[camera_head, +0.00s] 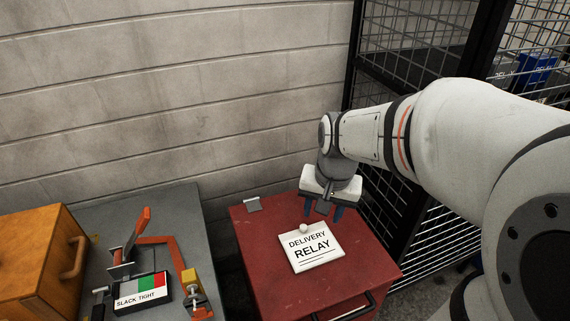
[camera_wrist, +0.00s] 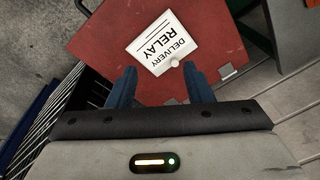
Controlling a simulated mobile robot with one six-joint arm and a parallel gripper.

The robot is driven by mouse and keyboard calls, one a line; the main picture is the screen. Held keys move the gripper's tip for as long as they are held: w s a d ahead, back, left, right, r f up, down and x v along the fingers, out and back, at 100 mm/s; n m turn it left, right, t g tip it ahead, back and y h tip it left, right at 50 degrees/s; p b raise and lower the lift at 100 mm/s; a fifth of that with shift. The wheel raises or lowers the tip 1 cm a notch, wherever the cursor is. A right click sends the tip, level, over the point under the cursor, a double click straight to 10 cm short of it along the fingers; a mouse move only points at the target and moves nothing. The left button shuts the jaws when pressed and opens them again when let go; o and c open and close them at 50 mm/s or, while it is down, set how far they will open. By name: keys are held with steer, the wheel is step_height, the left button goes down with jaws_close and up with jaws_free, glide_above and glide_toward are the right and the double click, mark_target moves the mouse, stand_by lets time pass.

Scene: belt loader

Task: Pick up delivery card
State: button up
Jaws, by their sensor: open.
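The delivery card (camera_head: 311,246) is a white card printed "DELIVERY RELAY" with a small round pale knob at its far edge. It lies on top of a red cabinet (camera_head: 262,262). In the wrist view the card (camera_wrist: 158,42) lies just beyond the fingertips, with its knob toward my gripper. My gripper (camera_head: 322,212) hangs over the back right part of the cabinet top, behind the card. Its two blue fingers are apart with nothing between them, as the wrist view of my gripper (camera_wrist: 159,75) also shows.
A small grey metal piece (camera_head: 253,204) sits at the cabinet's back left edge. A grey bench at left holds an orange box (camera_head: 37,262), an orange-handled clamp (camera_head: 142,225) and a "SLACK TIGHT" gauge (camera_head: 142,290). A black wire-mesh cage (camera_head: 420,50) stands right; a block wall is behind.

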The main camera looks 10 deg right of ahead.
steer(key=w+d+f+m+g, duration=0.1)
steer(key=w+f+m, duration=0.5)
steer(key=w+f, duration=0.3)
steer(key=m+g+y+b, duration=0.1)
steer(key=m, duration=0.4)
glide_toward(303, 226)
steer(key=f, duration=0.6)
steer(key=a+f, duration=0.1)
steer(key=f, duration=0.1)
steer(key=shift+s+f, duration=0.2)
steer(key=shift+f, duration=0.05)
steer(key=shift+c, duration=0.5)
jaws_close()
